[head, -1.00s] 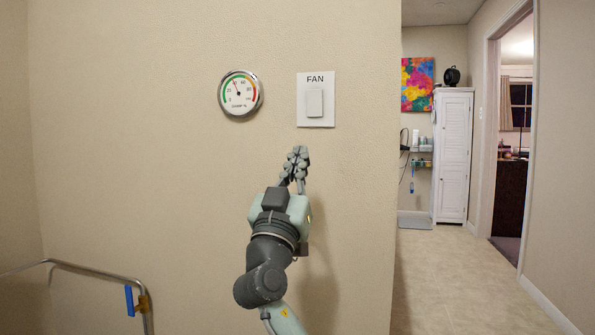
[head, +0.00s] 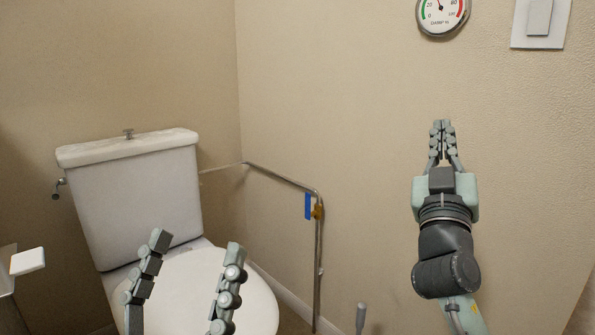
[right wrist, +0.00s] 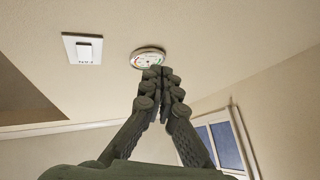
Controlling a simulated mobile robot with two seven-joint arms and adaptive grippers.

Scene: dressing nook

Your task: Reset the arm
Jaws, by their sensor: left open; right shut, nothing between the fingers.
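My right arm comes up at the right of the head view, its gripper (head: 442,126) shut and empty, fingers pointing up in front of the wall. It is below the round gauge (head: 441,14) and the white fan switch (head: 540,18), which is cut off at the top right corner. In the right wrist view the shut fingertips (right wrist: 162,72) overlap the lower edge of the gauge (right wrist: 146,54) in the picture, with the switch plate (right wrist: 83,47) to its left. My left gripper (head: 198,250) is open and empty at the bottom of the head view, in front of the toilet.
A white toilet (head: 135,200) stands at the left, its lid (head: 262,295) behind my left gripper. A metal grab rail (head: 285,180) with a blue tag (head: 308,206) runs between toilet and right arm. A small handle (head: 361,318) shows at the bottom. Bare wall lies around the right gripper.

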